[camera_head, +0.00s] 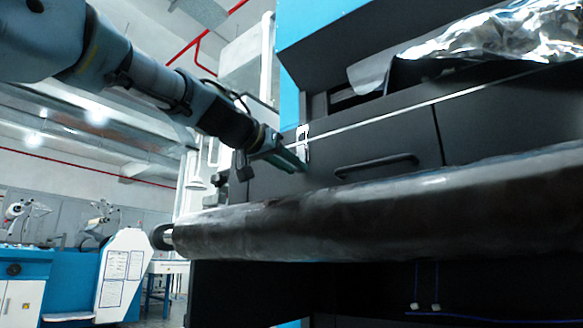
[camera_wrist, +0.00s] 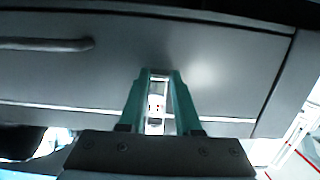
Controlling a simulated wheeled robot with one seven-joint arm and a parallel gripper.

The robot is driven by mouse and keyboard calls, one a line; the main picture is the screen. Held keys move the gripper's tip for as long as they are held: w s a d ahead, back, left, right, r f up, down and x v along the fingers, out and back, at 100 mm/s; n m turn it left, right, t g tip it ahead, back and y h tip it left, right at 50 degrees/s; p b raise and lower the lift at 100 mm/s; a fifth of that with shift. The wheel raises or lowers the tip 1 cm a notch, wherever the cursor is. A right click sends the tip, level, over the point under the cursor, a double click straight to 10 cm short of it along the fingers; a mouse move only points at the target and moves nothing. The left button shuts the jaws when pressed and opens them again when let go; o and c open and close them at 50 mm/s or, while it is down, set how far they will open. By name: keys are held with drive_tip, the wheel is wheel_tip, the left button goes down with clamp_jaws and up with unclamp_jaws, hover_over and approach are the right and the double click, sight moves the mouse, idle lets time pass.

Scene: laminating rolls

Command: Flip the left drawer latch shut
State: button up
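The left drawer latch (camera_head: 303,143) is a small pale metal piece at the upper left of the dark drawer front (camera_head: 390,135), on the seam along its top. My gripper (camera_head: 300,166) reaches in from the left, its green fingertips close to the drawer front just below the latch. In the wrist view my gripper (camera_wrist: 161,73) has its two green fingers apart, and the latch (camera_wrist: 157,103) shows in the gap between them. Whether a finger touches the latch is not clear. Part of the latch is hidden by the fingers and the gripper body.
A drawer handle (camera_head: 376,165) sits right of my gripper; it also shows in the wrist view (camera_wrist: 45,44). A long dark roll (camera_head: 370,210) runs across in front, below the drawer. Crumpled shiny film (camera_head: 490,35) lies above.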

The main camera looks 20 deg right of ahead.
drive_tip(key=o, duration=0.4)
drive_tip(key=v, duration=0.3)
drive_tip(key=shift+a, duration=0.1)
drive_tip(key=b+v, duration=0.7)
drive_tip(key=b, duration=0.1)
drive_tip(key=shift+s+a, duration=0.2)
idle(0.4)
